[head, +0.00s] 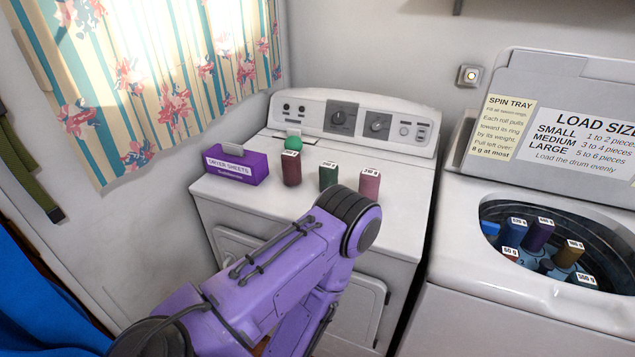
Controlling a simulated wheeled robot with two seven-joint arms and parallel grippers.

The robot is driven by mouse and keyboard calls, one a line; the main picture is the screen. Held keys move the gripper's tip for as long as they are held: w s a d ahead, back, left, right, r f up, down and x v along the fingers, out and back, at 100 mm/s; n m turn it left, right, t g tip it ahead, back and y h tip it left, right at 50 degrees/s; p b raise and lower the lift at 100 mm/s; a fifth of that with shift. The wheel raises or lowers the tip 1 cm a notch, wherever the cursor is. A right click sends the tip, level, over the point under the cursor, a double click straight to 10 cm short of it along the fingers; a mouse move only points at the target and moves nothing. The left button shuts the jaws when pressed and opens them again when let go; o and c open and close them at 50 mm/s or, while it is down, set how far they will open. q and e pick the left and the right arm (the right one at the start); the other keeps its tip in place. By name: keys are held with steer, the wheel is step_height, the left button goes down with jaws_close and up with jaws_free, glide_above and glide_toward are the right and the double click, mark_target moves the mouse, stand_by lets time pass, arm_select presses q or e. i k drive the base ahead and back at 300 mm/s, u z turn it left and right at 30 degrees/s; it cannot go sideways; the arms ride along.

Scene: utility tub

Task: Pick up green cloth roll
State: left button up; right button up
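The green cloth roll (328,177) stands upright on top of the dryer, with a white weight label on its top. It is the middle one of three rolls in a row, between a dark red roll (291,170) and a pink roll (369,186), with gaps between them. A purple arm of mine crosses the lower middle of the head view, and its bent joint is just in front of and below the green roll. Neither gripper shows in the head view.
The dryer top (400,180) is clear right of the rolls. A purple dryer-sheet box (237,166) and a green ball (293,143) stand left and behind. The open washer (480,255) at right holds several labelled rolls in its drum. A curtain hangs at left.

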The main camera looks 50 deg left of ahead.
mark_target(328, 172)
steer(key=k, duration=0.95)
steer(key=u, duration=0.65)
steer(key=i, duration=0.65)
steer(key=u, duration=0.15)
